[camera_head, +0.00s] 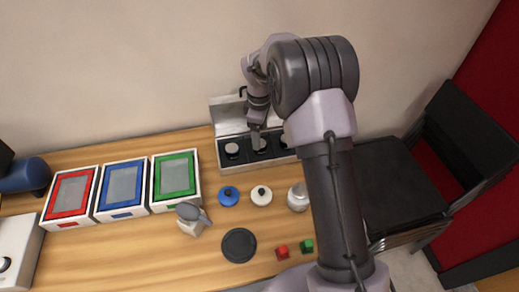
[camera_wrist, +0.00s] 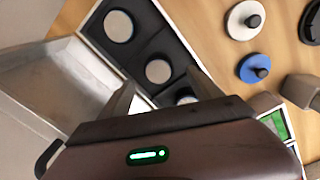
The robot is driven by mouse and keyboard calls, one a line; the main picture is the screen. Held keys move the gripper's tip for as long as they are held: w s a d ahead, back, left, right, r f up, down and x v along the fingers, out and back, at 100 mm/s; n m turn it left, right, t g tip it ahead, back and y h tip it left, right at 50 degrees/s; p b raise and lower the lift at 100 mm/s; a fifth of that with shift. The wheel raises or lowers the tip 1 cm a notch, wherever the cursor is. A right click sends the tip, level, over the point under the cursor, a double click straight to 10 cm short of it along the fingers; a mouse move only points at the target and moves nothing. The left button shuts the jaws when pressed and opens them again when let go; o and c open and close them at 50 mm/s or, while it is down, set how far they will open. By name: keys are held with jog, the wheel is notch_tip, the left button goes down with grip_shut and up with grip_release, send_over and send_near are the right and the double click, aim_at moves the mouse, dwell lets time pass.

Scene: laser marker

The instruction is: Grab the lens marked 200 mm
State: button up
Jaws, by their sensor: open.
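An open silver case (camera_head: 222,161) with black foam stands at the back of the table, and its lid leans up against the wall side. Several round, pale lenses sit in a row in it: a left one (camera_head: 232,148), a middle one (camera_head: 260,143) and a right one partly hidden by my arm. The wrist view shows three, an upper one (camera_wrist: 118,25), a middle one (camera_wrist: 158,70) and a lower one (camera_wrist: 186,99) partly covered by my gripper. No 200 mm marking is readable. My gripper (camera_head: 256,135) is open, above the middle of the case, with nothing visibly held.
Red (camera_head: 70,193), blue (camera_head: 121,189) and green (camera_head: 175,178) framed trays stand at left. A black chair stands right.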

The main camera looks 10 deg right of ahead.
jog(key=f, duration=0.1)
jog(key=f+b, duration=0.1)
jog(key=f, duration=0.1)
jog(key=f+b, duration=0.1)
jog(key=f, duration=0.1)
jog(key=shift+w+f, duration=0.2)
jog(key=shift+w, duration=0.1)
jog(key=shift+r, duration=0.15)
jog(key=c, duration=1.6)
